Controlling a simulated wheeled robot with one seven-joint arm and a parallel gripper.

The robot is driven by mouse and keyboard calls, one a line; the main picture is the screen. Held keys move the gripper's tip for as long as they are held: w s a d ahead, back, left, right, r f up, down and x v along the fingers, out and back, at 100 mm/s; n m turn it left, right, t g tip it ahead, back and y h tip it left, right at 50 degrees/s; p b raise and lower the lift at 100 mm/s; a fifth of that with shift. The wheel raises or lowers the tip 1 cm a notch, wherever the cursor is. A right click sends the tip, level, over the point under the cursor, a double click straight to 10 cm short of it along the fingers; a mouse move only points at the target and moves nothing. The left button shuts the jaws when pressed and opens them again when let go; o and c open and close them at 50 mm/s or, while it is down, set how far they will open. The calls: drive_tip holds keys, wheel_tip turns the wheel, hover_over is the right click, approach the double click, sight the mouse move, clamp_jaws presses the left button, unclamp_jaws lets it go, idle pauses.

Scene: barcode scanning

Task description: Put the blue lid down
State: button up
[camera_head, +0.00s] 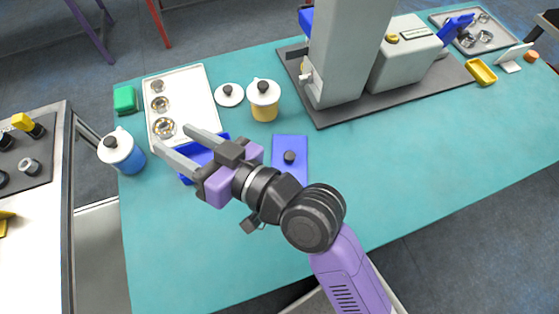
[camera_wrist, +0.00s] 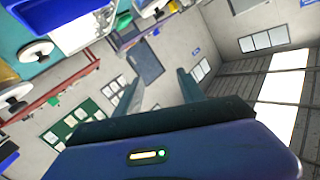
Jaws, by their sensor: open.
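The blue lid (camera_head: 290,157) is a flat blue rectangle with a dark round knob. It lies on the teal table (camera_head: 220,250), to the right of my gripper. My gripper (camera_head: 170,138) is open, its two grey fingers apart with nothing between them. It appears above a blue open box (camera_head: 187,179), which it partly hides. In the wrist view my gripper (camera_wrist: 158,82) also shows spread and empty, with the room's walls beyond it.
A white tray (camera_head: 183,90) with several metal cups is behind my gripper. A blue-bottomed jar (camera_head: 124,156), a yellow-bottomed jar (camera_head: 264,105), a white round lid (camera_head: 229,97) and a green block (camera_head: 125,100) stand around. A grey-white machine (camera_head: 345,50) is at the back. The table front is clear.

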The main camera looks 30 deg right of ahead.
drive_tip(key=s+d+f+m+h, duration=0.4)
drive_tip(key=s+d+f+h, duration=0.1)
drive_tip(key=s+d+f, duration=0.25)
drive_tip(key=s+d+n+h, duration=0.1)
drive_tip(key=s+d, duration=0.5)
drive_tip(key=s, duration=0.4)
drive_tip(key=s+d+n+h, duration=0.1)
drive_tip(key=s+d+h, duration=0.1)
drive_tip(key=s+d, duration=0.4)
drive_tip(key=s, duration=0.4)
drive_tip(key=shift+f, duration=0.15)
